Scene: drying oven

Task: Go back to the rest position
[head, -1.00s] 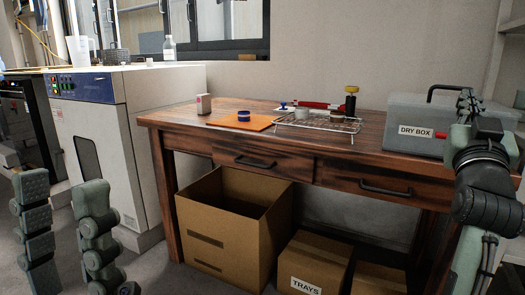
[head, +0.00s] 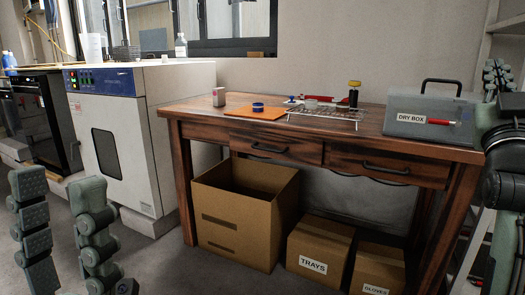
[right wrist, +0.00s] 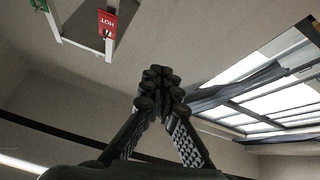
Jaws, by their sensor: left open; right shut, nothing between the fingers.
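My left gripper (head: 58,188) is at the lower left of the head view, its two fingers wide apart with nothing between them. It is over the floor in front of the white oven (head: 119,151), apart from it. My right gripper (head: 497,75) points up at the right edge of the head view, beyond the dry box. In the right wrist view my right gripper (right wrist: 158,90) has its fingertips together, with nothing held. The wall and ceiling fill that view behind it.
The wooden table (head: 400,146) carries an orange mat (head: 258,114), a wire rack (head: 325,115) and a grey dry box (head: 425,98). An open carton (head: 232,224) and closed boxes (head: 318,250) stand beneath. A shelf frame (head: 503,50) is at the right. Floor shows in front of the oven.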

